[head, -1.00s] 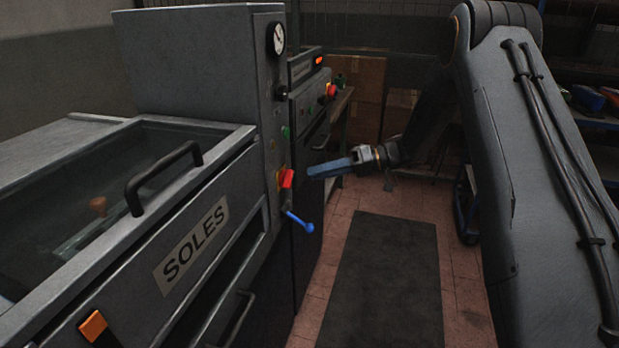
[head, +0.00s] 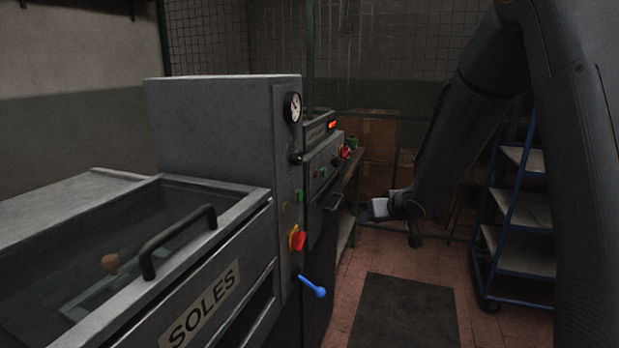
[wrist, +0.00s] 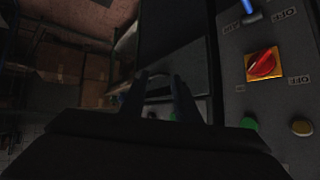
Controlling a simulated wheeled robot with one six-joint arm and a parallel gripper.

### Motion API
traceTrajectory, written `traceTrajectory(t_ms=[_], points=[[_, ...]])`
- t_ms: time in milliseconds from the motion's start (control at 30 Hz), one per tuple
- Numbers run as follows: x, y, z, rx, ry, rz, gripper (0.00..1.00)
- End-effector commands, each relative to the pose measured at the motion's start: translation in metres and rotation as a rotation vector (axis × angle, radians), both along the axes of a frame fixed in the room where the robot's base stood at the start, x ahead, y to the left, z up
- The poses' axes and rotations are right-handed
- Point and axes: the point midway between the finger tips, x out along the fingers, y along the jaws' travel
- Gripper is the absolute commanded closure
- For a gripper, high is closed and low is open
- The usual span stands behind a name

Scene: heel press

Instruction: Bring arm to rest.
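My arm (head: 462,125) comes down from the upper right in the head view, folded at the elbow. My gripper (head: 370,211) is at its lower end, in the air to the right of the grey machines and apart from them. It shows small and dark there. In the wrist view my gripper's two fingers (wrist: 160,79) stand apart with nothing seen between them. The press (head: 222,125) marked SOLES stands at the left. Its blue lever (head: 313,287) points down to the right, below a red switch (head: 298,241). The red switch also shows in the wrist view (wrist: 262,64).
A second machine (head: 322,165) with an orange display stands behind the press. A blue-framed shelf trolley (head: 521,230) is at the right. Cardboard boxes (head: 379,141) are at the back. A dark mat (head: 405,312) lies on the open tiled floor between.

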Motion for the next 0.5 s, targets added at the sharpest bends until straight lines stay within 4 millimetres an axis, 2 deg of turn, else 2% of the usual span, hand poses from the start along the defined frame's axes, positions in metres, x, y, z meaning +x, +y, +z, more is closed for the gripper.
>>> traceTrajectory(t_ms=[33, 100, 167, 200, 300, 400, 500], points=[[-0.029, -0.013, -0.003, -0.055, 0.061, -0.059, 0.71], [-0.074, -0.029, -0.013, -0.124, 0.168, -0.125, 0.71], [-0.114, -0.037, -0.022, -0.166, 0.264, -0.161, 0.71], [-0.142, -0.04, -0.028, -0.184, 0.329, -0.18, 0.71], [-0.208, -0.041, -0.04, -0.212, 0.486, -0.198, 0.71], [-0.266, -0.035, -0.047, -0.213, 0.621, -0.193, 0.71], [-0.309, -0.027, -0.051, -0.202, 0.721, -0.178, 0.71]])
